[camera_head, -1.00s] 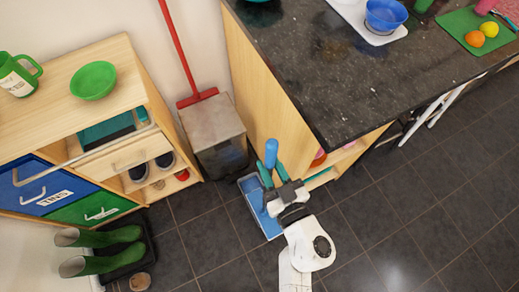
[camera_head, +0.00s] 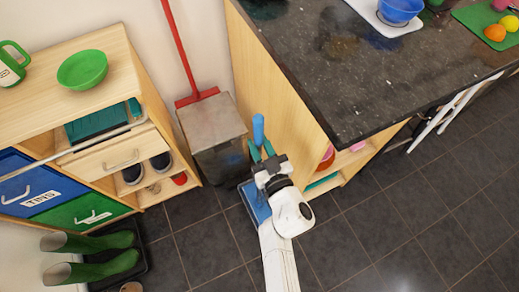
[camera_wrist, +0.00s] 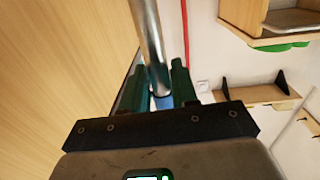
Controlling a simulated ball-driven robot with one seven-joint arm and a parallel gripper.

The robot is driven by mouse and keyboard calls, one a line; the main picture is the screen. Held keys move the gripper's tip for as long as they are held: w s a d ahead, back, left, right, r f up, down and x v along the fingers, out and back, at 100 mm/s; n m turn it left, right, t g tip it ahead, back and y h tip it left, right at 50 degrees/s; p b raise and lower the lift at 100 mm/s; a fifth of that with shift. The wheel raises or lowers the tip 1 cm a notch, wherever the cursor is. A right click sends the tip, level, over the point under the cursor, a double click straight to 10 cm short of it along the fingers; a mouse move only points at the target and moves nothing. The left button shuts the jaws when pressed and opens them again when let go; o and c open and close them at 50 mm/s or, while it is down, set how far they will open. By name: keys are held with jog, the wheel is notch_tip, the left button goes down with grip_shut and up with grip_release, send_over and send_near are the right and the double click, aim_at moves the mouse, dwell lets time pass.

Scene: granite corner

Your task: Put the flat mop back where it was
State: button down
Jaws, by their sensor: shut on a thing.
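The flat mop has a blue handle grip (camera_head: 259,130) and a flat blue head (camera_head: 253,201) low over the dark floor tiles; I cannot tell whether the head touches them. My gripper (camera_head: 263,153) is shut on the mop's handle just below the blue grip. The handle stands roughly upright beside the wooden end panel of the counter. In the wrist view the mop's metal pole (camera_wrist: 150,45) runs between the green fingers of my gripper (camera_wrist: 158,90). My gripper and arm hide part of the mop's pole and head in the head view.
The granite counter (camera_head: 330,70) is close on the right. A wooden cabinet (camera_head: 105,115) and green boots (camera_head: 105,265) stand left. Floor at lower right is clear.

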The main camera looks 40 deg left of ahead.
jog(key=shift+f, duration=0.65)
jog(key=shift+f, duration=0.1)
jog(key=c, duration=0.8)
grip_release()
jog(key=shift+f, duration=0.1)
jog(key=shift+c, duration=0.2)
jog(key=shift+d+r, duration=0.1)
jog(key=shift+r, duration=0.1)
jog(key=p+v, duration=0.2)
jog(key=v, duration=1)
